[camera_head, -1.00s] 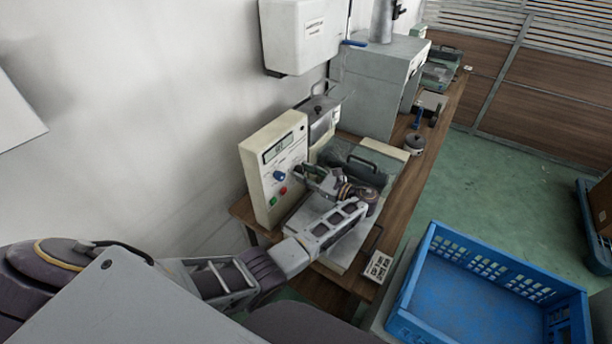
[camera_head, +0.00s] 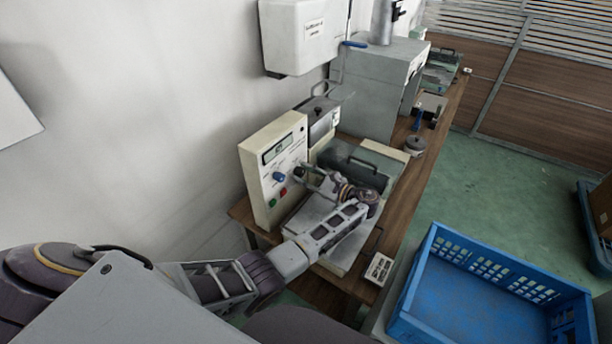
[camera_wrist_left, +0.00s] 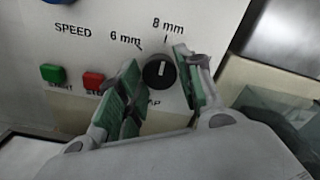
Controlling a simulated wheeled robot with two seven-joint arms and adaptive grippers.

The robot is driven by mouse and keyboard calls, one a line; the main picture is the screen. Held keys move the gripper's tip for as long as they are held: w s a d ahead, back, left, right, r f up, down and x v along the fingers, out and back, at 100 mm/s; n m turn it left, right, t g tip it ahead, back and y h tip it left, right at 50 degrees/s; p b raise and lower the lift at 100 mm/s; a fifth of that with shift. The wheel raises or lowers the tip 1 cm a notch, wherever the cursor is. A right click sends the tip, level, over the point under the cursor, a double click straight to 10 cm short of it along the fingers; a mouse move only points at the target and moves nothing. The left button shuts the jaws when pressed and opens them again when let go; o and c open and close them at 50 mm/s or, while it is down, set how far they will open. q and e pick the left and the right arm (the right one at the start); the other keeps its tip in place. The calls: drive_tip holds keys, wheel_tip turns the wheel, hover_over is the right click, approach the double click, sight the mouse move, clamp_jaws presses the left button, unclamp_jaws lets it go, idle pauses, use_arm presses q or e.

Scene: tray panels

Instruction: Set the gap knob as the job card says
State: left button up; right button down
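The gap knob (camera_wrist_left: 160,72) is a round black dial with a white pointer line, on the cream machine panel (camera_head: 262,153). Its pointer is near upright, toward the "8 mm" mark; "6 mm" is printed to its upper left. The label below is partly hidden by my finger. My left gripper (camera_wrist_left: 158,85) is open, with green-padded fingers on either side of the knob and a visible space to it. In the head view my left gripper (camera_head: 309,174) is at the panel's right side. A small card (camera_head: 379,268) lies at the table's front edge; its text is unreadable. My right gripper is out of view.
A blue speed knob (camera_head: 278,177), a green button (camera_wrist_left: 53,73) and a red button (camera_wrist_left: 93,80) sit left of the gap knob. A grey-lidded tray machine (camera_head: 362,163) stands beside the panel. A blue crate (camera_head: 488,262) stands at the front right.

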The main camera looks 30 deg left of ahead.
use_arm(q)
drive_tip(key=o, duration=0.3)
drive_tip(key=shift+d, duration=0.1)
drive_tip(key=d, duration=0.3)
drive_tip(key=s+d, duration=0.1)
drive_tip(key=d, duration=0.5)
drive_tip(key=shift+s+d, duration=0.15)
drive_tip(key=shift+d, duration=0.2)
drive_tip(key=shift+s+d, duration=0.2)
drive_tip(key=shift+d, duration=0.8)
